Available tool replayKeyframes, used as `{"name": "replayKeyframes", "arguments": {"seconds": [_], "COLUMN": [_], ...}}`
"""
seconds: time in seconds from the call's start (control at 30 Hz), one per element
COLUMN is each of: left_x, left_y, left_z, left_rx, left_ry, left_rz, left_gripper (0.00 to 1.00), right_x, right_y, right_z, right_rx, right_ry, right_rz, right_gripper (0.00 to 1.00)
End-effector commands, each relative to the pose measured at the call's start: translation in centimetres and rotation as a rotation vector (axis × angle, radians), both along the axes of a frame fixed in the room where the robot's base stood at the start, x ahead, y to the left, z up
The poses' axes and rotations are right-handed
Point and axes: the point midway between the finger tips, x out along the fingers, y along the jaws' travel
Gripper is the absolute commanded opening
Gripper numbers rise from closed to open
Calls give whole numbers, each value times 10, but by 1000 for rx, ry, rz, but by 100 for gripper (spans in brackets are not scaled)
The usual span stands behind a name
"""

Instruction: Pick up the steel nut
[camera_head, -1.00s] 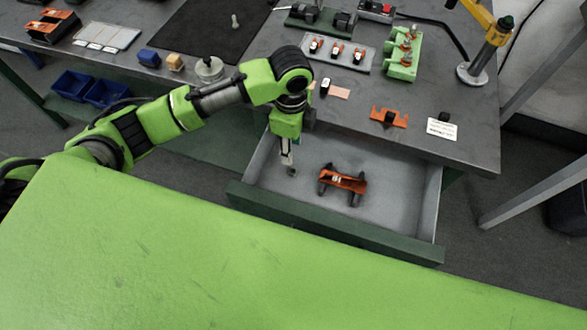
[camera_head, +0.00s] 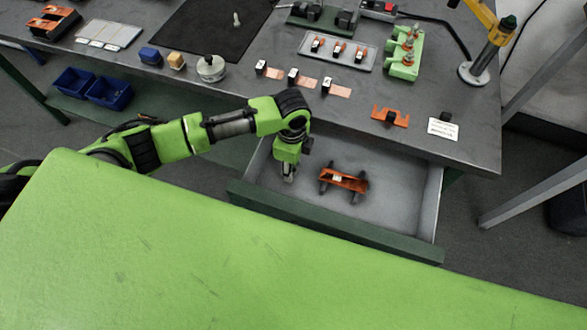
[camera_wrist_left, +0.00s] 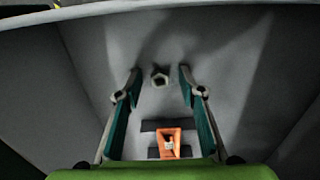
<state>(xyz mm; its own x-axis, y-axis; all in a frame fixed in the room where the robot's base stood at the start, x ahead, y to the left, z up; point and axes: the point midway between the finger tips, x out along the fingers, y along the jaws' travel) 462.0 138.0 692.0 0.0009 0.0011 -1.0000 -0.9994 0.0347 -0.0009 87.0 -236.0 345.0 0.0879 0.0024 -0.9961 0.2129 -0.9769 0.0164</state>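The steel nut (camera_wrist_left: 160,77) is a small hexagonal ring lying on the grey drawer floor in the left wrist view. It shows between and beyond the fingertips of my left gripper (camera_wrist_left: 158,88), whose two teal-sided fingers are apart with nothing held. In the head view my left gripper (camera_head: 289,174) points down into the open drawer, near its left side. I cannot make out the nut in that view. My right gripper is not in view.
An orange and black part (camera_head: 343,180) lies in the drawer (camera_head: 400,205), right of the gripper; it also shows in the wrist view (camera_wrist_left: 169,143). The drawer walls surround the gripper. The grey bench (camera_head: 235,110) edge is just behind the arm.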

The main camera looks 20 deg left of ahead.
Motion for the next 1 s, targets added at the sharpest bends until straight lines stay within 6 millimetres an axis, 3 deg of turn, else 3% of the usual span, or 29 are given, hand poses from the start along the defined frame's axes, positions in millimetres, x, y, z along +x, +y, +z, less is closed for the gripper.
{"name": "replayKeyframes", "arguments": {"seconds": [0.03, 0.17, 0.2, 0.57, 1.0], "left_x": [0, 0, 0, 0, 1], "left_y": [0, 0, 0, 0, 0], "left_z": [0, 0, 0, 5, 83], "left_rx": [0, 0, 0, -1, -2], "left_ry": [0, 0, 0, -1, -2], "left_rz": [0, 0, 0, 0, 0], "left_gripper": [36, 2, 0, 0, 0], "right_x": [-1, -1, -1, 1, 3], "right_y": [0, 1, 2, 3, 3], "right_z": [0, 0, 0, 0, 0], "right_rx": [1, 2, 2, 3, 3], "right_ry": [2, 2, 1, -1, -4], "right_rz": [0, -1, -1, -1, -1], "right_gripper": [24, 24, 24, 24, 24]}}
